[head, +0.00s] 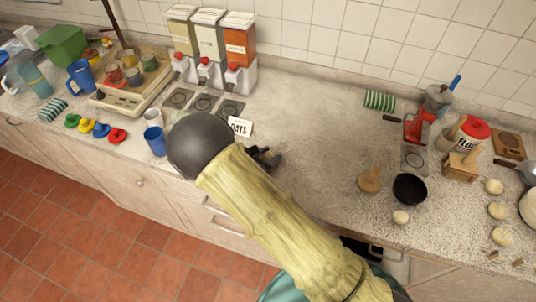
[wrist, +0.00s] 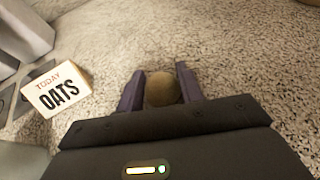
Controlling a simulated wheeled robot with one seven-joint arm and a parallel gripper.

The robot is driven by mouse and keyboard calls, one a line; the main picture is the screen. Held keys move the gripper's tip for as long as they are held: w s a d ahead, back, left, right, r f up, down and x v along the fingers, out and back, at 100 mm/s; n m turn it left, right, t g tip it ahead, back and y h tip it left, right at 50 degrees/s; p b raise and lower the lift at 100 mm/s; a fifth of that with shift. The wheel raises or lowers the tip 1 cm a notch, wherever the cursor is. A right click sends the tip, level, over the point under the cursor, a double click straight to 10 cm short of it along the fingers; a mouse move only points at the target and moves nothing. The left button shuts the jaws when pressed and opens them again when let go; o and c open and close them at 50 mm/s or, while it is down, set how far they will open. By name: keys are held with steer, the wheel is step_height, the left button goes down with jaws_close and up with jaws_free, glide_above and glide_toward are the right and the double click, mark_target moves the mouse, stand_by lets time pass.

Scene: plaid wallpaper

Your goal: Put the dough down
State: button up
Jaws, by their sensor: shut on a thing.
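My gripper (wrist: 160,72) is shut on a round, brownish lump of dough (wrist: 162,90), which sits between its two dark purple fingers in the wrist view. In the head view my gripper (head: 266,157) is over the middle of the speckled counter (head: 310,125), just right of the OATS card (head: 240,126). The dough is hidden or too small to tell there. I cannot tell whether the dough touches the counter.
The OATS card (wrist: 58,88) stands left of my gripper in the wrist view. Three dispensers (head: 208,45) stand behind at the left. A blue cup (head: 155,140) and colored pieces (head: 100,129) are at the left front. A red grinder (head: 415,128) stands right. The counter between is clear.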

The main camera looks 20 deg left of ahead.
steer(key=shift+f, duration=0.2)
steer(key=o, duration=1)
steer(key=shift+r, duration=0.2)
steer(key=b+v, duration=0.2)
steer(key=v, duration=1)
steer(key=shift+a, duration=0.1)
